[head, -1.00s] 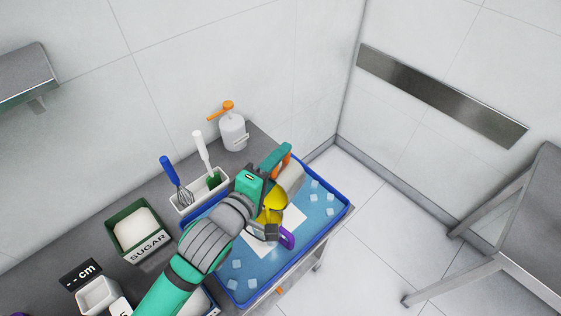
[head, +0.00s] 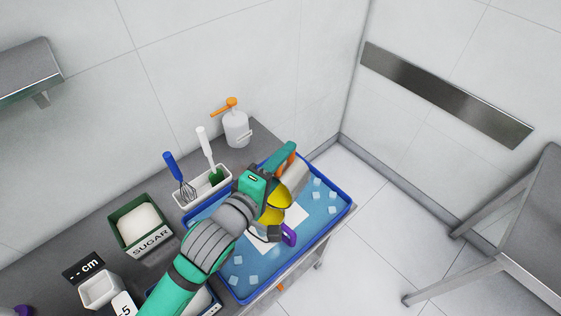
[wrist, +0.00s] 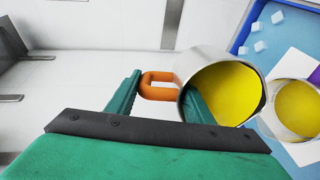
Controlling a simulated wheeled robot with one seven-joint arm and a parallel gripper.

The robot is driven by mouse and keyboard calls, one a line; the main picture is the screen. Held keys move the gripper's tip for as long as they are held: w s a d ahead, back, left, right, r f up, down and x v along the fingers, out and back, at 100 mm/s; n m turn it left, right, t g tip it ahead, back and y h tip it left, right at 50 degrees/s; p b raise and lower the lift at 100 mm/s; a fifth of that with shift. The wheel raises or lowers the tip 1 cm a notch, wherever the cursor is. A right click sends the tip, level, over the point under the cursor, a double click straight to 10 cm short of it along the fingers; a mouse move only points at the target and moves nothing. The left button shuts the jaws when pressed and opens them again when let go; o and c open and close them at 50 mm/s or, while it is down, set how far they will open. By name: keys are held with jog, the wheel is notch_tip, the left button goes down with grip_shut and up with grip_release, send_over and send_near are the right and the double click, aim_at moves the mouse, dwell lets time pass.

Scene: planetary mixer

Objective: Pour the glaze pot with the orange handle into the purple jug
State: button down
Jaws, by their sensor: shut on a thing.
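The glaze pot (head: 296,175) is a metal pot with an orange handle (head: 285,154), held tilted above the blue tray. My gripper (wrist: 162,84) is shut on that handle, one finger on each side, in the wrist view. Yellow glaze (wrist: 228,92) shows in the pot's mouth. The jug with the purple handle (head: 289,235) stands on the tray, just below and beside the pot, partly hidden by my arm. In the wrist view the jug (wrist: 268,119) also has yellow inside. I cannot tell whether a stream runs between them.
The blue tray (head: 323,236) carries a white sheet and several pale cubes. A sugar bin (head: 148,246), a utensil holder (head: 217,187) with whisk and spatula, and a white dispenser (head: 236,129) with an orange top stand along the counter. Walls are close behind.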

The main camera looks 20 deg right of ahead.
aim_at(289, 159)
jog(key=shift+w+d+f+g+y, duration=0.4)
jog(key=shift+w+d+g+y, duration=0.1)
jog(key=shift+d+y, duration=0.15)
jog(key=shift+w+d+f+g+y, duration=0.4)
jog(key=shift+w+d+y, duration=0.15)
jog(key=shift+y, duration=0.1)
jog(key=shift+d, duration=0.1)
jog(key=shift+w+d+f+g+y, duration=0.45)
jog(key=shift+d+f+g+y, duration=0.15)
jog(key=shift+g+y, duration=0.35)
jog(key=shift+w+d+f+g+y, duration=0.5)
jog(key=shift+d+g+y, duration=0.15)
jog(key=shift+y, duration=0.55)
jog(key=shift+w+d+f+g+y, duration=0.4)
jog(key=shift+d+f+g+y, duration=0.15)
jog(key=shift+g+y, duration=0.4)
jog(key=shift+w+a+f+g+y, duration=0.1)
jog(key=shift+f+g+y, duration=0.95)
jog(key=shift+f+y, duration=0.8)
jog(key=shift+f, duration=0.15)
